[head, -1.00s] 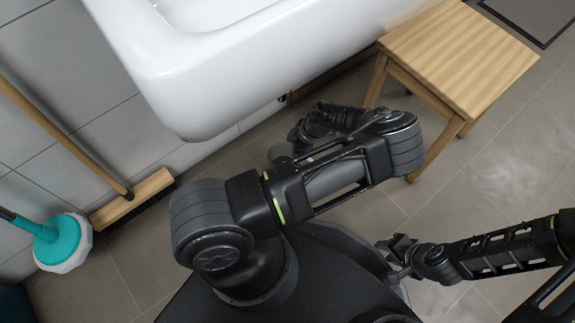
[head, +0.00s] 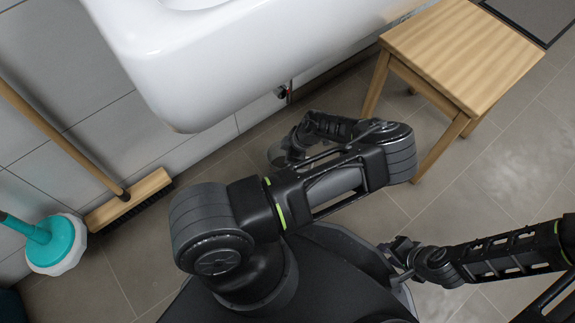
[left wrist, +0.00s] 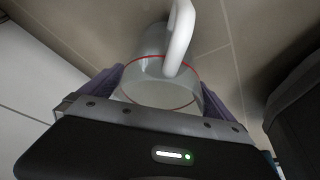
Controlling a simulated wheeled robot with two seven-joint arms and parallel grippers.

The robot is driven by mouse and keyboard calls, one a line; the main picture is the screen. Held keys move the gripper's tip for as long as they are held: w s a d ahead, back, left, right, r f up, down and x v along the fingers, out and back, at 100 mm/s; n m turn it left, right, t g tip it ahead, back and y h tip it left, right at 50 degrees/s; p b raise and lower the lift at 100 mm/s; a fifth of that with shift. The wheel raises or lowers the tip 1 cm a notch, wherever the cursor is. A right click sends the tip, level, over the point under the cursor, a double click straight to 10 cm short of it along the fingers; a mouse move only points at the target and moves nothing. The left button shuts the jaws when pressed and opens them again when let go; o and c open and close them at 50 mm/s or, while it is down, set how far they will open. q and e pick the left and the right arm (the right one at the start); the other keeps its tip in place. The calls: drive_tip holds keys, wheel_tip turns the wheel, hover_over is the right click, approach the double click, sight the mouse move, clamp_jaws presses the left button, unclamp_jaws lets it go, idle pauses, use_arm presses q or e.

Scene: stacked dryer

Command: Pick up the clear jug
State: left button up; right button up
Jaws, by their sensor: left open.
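The clear jug (left wrist: 160,88) has a white handle and a thin red line around it. In the left wrist view it stands between the two purple-dark fingers of my left gripper (left wrist: 163,84), which is open with a finger on either side. I cannot tell if the fingers touch it. In the head view only a faint part of the jug (head: 276,153) shows on the floor below the sink, and my left arm hides most of the left gripper. My right gripper (head: 398,259) is low at the lower right, away from the jug; its jaw opening is unclear.
A white sink (head: 200,75) overhangs the floor near my left arm. A wooden stool (head: 462,50) stands to the right of it. A broom (head: 128,200) and a teal-and-white brush (head: 58,243) are at the left wall.

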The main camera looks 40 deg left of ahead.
use_arm(q)
drive_tip(key=c, duration=1.7)
drive_tip(key=shift+r, duration=0.1)
wheel_tip(320, 180, up, 10)
drive_tip(key=p, duration=0.4)
drive_tip(key=shift+p, duration=0.3)
